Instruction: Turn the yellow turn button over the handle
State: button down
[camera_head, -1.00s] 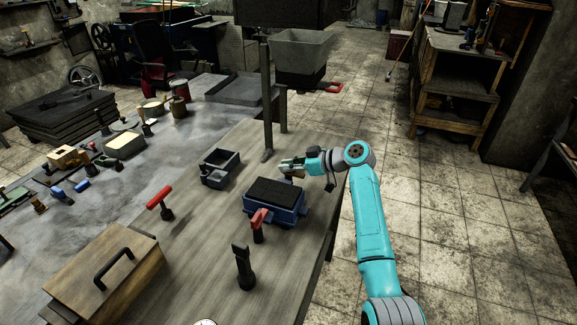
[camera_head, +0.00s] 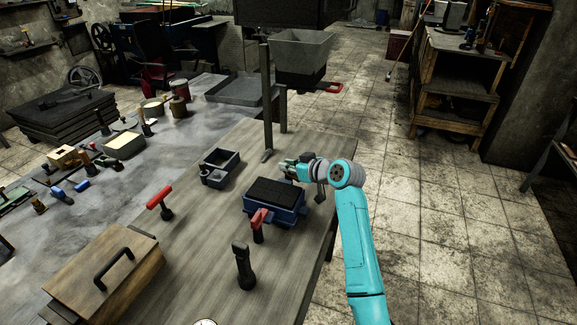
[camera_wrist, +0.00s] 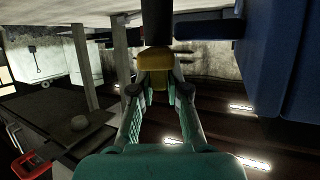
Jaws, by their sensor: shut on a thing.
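The blue moulding box (camera_head: 272,214), filled with black sand, stands on the grey bench top. My gripper (camera_head: 288,170) is at its far right corner in the head view. In the wrist view the yellow turn button (camera_wrist: 155,64) sits between the two fingertips, and my gripper (camera_wrist: 157,82) is shut on it. A dark upright cylinder (camera_wrist: 157,22), perhaps the handle, touches or overlaps the button above. The box's blue wall (camera_wrist: 285,60) fills the right of the wrist view. In the head view the button is hidden by the gripper.
A smaller open box (camera_head: 219,168) stands left of the blue one. A red-handled tool (camera_head: 160,203), a black rammer (camera_head: 244,268) and a wooden box with a handle (camera_head: 105,270) are on the bench. A metal post (camera_head: 267,100) rises behind the gripper.

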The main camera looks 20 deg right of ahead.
jog(key=shift+m+h, duration=0.5)
jog(key=shift+h, duration=0.1)
jog(key=c, duration=1.2)
grip_release()
jog(key=shift+o, duration=0.2)
jog(key=shift+s+d, duration=0.1)
jog(key=v, duration=1.1)
jog(key=shift+s, duration=0.45)
jog(key=shift+d+f, duration=0.1)
